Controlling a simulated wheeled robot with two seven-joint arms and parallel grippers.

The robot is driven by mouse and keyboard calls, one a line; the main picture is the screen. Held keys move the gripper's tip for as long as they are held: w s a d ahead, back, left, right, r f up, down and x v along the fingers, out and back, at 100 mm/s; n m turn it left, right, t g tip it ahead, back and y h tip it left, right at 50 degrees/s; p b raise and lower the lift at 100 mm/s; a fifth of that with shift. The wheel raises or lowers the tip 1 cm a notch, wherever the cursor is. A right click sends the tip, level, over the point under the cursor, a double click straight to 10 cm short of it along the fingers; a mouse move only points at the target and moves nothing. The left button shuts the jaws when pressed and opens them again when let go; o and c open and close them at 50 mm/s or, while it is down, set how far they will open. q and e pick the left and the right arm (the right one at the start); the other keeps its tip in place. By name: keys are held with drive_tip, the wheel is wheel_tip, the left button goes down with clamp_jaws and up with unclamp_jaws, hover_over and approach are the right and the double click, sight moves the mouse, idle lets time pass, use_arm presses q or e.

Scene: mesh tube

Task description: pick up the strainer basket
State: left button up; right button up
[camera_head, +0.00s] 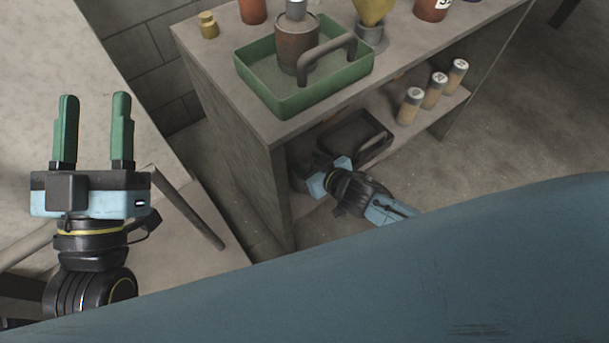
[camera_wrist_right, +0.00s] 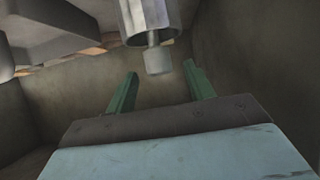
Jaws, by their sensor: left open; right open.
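No strainer basket is clearly recognisable. A grey metal cylinder (camera_wrist_right: 149,18) with a narrow stub and pale tip is at the top of the right wrist view; I cannot tell whether it is the strainer basket. My right gripper (camera_wrist_right: 160,70) is open, its green fingers either side of the tip in the picture, with no visible grip on it. In the head view the body of my right gripper (camera_head: 331,176) is low by the lower shelf, its fingers hidden. My left gripper (camera_head: 93,97) is open and empty at the left, fingers pointing up the picture.
A green tray (camera_head: 283,107) with a dark handle and a rusty can (camera_head: 297,45) stands on the bench top (camera_head: 208,62). A dark handled tray (camera_head: 342,131) and several jars (camera_head: 410,107) are on the lower shelf. The bench's side panel (camera_head: 243,165) stands close to my right gripper.

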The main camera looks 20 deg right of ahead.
drive_tip(key=b+x, duration=0.1)
drive_tip(key=x, duration=0.1)
drive_tip(key=shift+w+f+b, duration=0.2)
drive_tip(key=shift+f+b, duration=0.15)
drive_tip(key=shift+b, duration=0.05)
use_arm(q)
drive_tip(key=shift+s+a+r+t+h+b, duration=0.15)
drive_tip(key=shift+s+r+t+h, duration=0.1)
drive_tip(key=shift+s+r+t, duration=0.4)
drive_tip(key=shift+s+a+r+t+h+b, duration=0.15)
drive_tip(key=shift+s+t, duration=0.3)
drive_tip(key=shift+t, duration=0.45)
drive_tip(key=shift+s+a+r+t+h+b, duration=0.1)
drive_tip(key=shift+s+r+t+h, duration=0.2)
drive_tip(key=shift+s+r+t, duration=0.35)
use_arm(e)
drive_tip(key=shift+x, duration=0.8)
use_arm(q)
drive_tip(key=shift+w+f, duration=0.1)
drive_tip(key=shift+f, duration=0.05)
use_arm(e)
drive_tip(key=shift+a+r, duration=0.1)
clamp_jaws()
